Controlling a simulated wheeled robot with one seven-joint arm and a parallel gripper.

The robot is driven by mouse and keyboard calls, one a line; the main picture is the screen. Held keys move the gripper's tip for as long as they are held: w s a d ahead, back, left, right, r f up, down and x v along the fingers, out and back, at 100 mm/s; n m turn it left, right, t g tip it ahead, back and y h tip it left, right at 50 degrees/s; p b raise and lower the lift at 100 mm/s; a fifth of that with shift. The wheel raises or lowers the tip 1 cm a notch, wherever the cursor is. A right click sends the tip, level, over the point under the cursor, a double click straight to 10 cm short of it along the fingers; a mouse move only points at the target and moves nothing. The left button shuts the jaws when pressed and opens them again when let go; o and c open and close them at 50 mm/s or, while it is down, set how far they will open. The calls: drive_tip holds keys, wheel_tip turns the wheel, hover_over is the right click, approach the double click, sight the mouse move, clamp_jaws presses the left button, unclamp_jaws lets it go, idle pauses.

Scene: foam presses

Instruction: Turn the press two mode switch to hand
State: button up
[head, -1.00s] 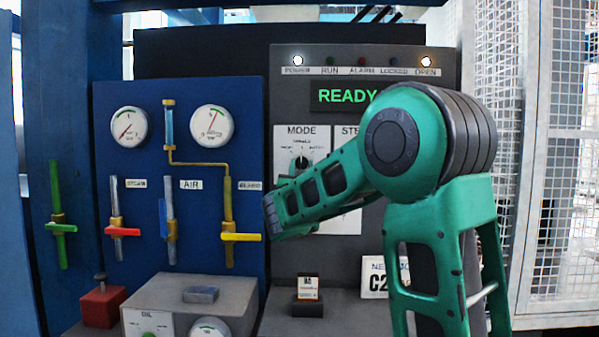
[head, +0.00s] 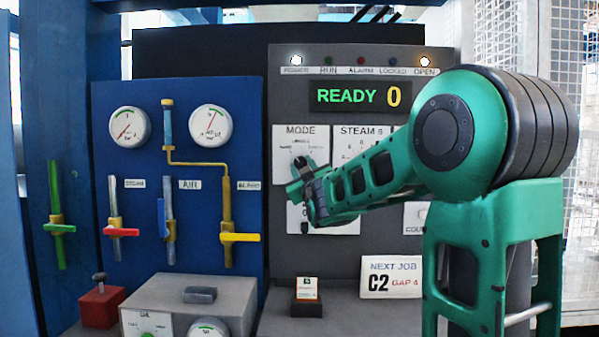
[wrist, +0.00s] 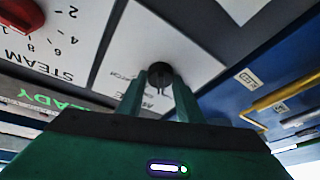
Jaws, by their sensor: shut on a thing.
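The mode switch is a black knob on a white plate marked MODE (head: 287,140) on the grey press panel. In the wrist view the black knob (wrist: 159,72) sits between the two green fingertips of my gripper (wrist: 160,85), which is shut on it. In the head view my gripper (head: 305,180) is at the lower part of the MODE plate and partly hides the knob. The knob's pointer and most of the plate's lettering are too small or hidden to read.
The STEAM dial plate (head: 358,141) is just right of the MODE plate, and its red knob (wrist: 22,14) shows in the wrist view. The display (head: 358,96) reads READY 0. A blue board (head: 140,93) with valves and gauges stands at left. A NEXT JOB card (head: 391,277) reads C2.

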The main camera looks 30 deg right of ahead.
drive_tip(key=shift+n+y, duration=0.6)
drive_tip(key=shift+n, duration=0.8)
drive_tip(key=shift+a, duration=0.1)
drive_tip(key=o, duration=1)
drive_tip(key=shift+o, duration=0.2)
drive_tip(key=shift+s, duration=0.15)
drive_tip(key=v, duration=1)
drive_tip(key=shift+s+f, duration=0.1)
drive_tip(key=shift+s, duration=0.05)
